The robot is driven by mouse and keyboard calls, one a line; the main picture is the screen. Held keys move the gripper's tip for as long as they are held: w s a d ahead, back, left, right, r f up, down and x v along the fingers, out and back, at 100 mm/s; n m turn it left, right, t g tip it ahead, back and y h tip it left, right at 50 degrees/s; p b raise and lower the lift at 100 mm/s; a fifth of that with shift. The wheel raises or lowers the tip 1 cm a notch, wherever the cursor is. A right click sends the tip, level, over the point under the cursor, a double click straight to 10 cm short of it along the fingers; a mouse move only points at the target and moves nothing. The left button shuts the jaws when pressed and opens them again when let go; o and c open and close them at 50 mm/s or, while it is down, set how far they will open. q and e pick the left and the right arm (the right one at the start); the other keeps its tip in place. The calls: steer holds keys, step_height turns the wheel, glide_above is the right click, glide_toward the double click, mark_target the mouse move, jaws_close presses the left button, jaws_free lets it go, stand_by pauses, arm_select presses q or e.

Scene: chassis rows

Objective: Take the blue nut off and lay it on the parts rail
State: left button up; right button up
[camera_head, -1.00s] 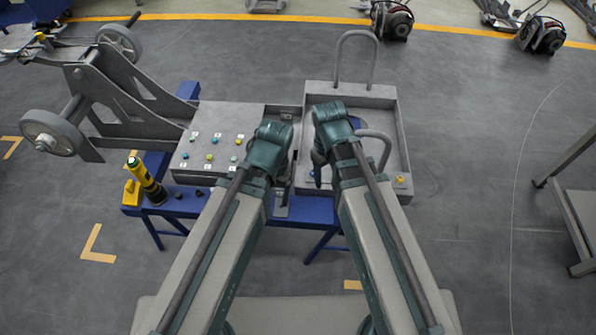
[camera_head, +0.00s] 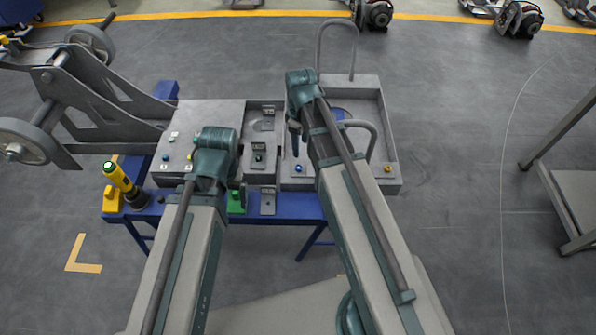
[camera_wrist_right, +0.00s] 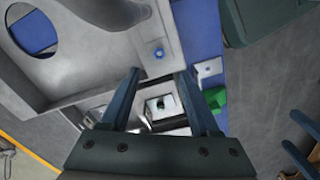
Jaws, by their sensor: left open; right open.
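The blue nut (camera_head: 299,168) sits on a small plate at the front left corner of the grey tray (camera_head: 345,178). It also shows in the right wrist view (camera_wrist_right: 159,53), just beyond the fingertips. My right gripper (camera_wrist_right: 159,76) is open and empty, with its fingers pointing toward the nut and apart from it. In the head view its arm reaches over the tray. My left gripper is open at the left panel; its fingers are mostly hidden behind its wrist in the head view. I cannot tell for certain which part is the parts rail.
A strip with several brackets (camera_head: 268,202) lies between the left panel (camera_head: 213,112) and the tray. A green block (camera_head: 237,201) is at its front. Tall handles (camera_head: 320,50) rise from the tray. A yellow-black tool (camera_head: 122,182) stands left.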

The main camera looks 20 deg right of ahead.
steer(key=b, duration=0.5)
glide_above(300, 170)
steer(key=f, duration=0.6)
steer(key=shift+w+d, duration=0.15)
steer(key=shift+w, duration=0.15)
step_height(300, 170, down, 5)
steer(key=b, duration=0.5)
steer(key=shift+w+f, duration=0.1)
steer(key=shift+f, duration=0.05)
steer(key=shift+c, duration=0.3)
jaws_close()
